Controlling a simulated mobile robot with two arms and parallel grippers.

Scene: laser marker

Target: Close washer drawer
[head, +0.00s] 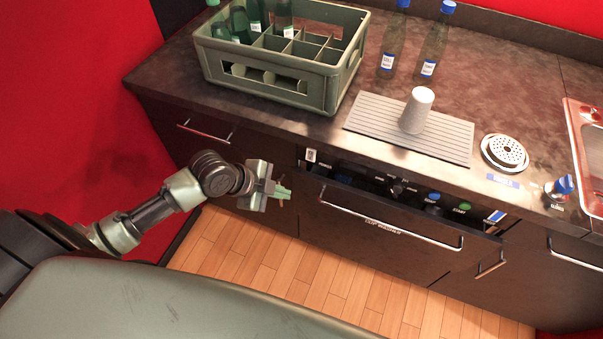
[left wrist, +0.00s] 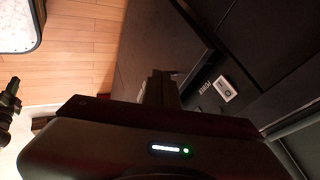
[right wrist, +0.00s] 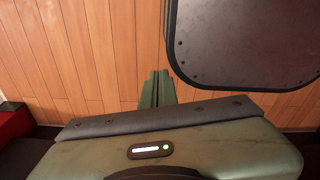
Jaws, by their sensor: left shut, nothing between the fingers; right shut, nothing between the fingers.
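The washer drawer (head: 375,228) is the dark front panel marked "CUP WASHER", with a long metal handle (head: 390,224), below the counter in the head view. Its top edge appears to stand slightly out from the control panel behind it. My left gripper (head: 283,191) is shut and empty, just left of the drawer's upper left corner. In the left wrist view its fingers (left wrist: 160,88) are beside a dark panel; whether they touch it I cannot tell. My right gripper (right wrist: 157,88) is shut and empty in the right wrist view, above the wooden floor, and outside the head view.
The control strip has knobs and a white switch (head: 311,155). On the counter are a green bottle crate (head: 285,92), two bottles, a white cup (head: 416,110) on a drain mat (head: 365,118), and a sink (head: 590,150) at right. The wooden floor (head: 250,255) before the cabinets is clear.

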